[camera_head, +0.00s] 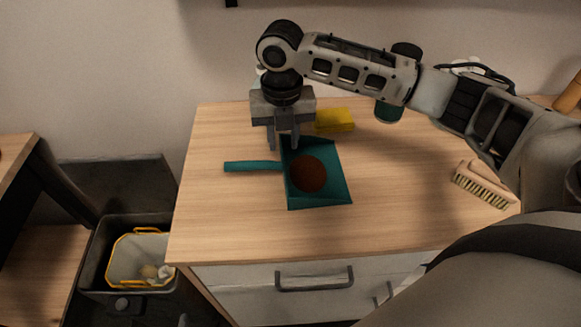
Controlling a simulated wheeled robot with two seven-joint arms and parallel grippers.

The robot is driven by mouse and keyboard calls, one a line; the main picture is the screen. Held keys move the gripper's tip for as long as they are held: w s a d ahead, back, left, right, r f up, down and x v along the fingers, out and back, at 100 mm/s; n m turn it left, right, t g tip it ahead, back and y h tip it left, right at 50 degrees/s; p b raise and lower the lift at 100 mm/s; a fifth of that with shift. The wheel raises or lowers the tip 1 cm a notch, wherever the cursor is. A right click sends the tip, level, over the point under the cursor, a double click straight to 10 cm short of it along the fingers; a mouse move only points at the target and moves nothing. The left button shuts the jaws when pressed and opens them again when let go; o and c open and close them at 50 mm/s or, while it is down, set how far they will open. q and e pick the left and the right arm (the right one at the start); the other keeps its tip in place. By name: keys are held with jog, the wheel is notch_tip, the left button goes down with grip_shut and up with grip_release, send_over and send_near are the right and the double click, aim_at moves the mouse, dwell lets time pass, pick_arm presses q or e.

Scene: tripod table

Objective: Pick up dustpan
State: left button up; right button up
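The teal dustpan (319,194) lies on the wooden tabletop, its handle (252,166) pointing left. A round brown patch (307,173), possibly dirt, sits in its pan. My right gripper (283,146) reaches in from the right and points down over the dustpan's back edge, near where the handle joins the pan. Its two fingers are apart, with a gap between them. I cannot tell whether the fingertips touch the dustpan. My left gripper is not in view.
A yellow block (334,120) lies behind the dustpan, close to my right gripper. A brush (483,184) lies at the right, near my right arm. A bin (140,257) stands left of the table (220,225), whose front left is clear.

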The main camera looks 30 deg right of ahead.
aim_at(282, 154)
jog(key=shift+w+f+p, duration=0.15)
jog(key=shift+f, duration=1.2)
jog(key=shift+w+f+p, duration=0.1)
jog(key=shift+f+p, duration=0.05)
jog(key=shift+f, duration=1.2)
grip_shut()
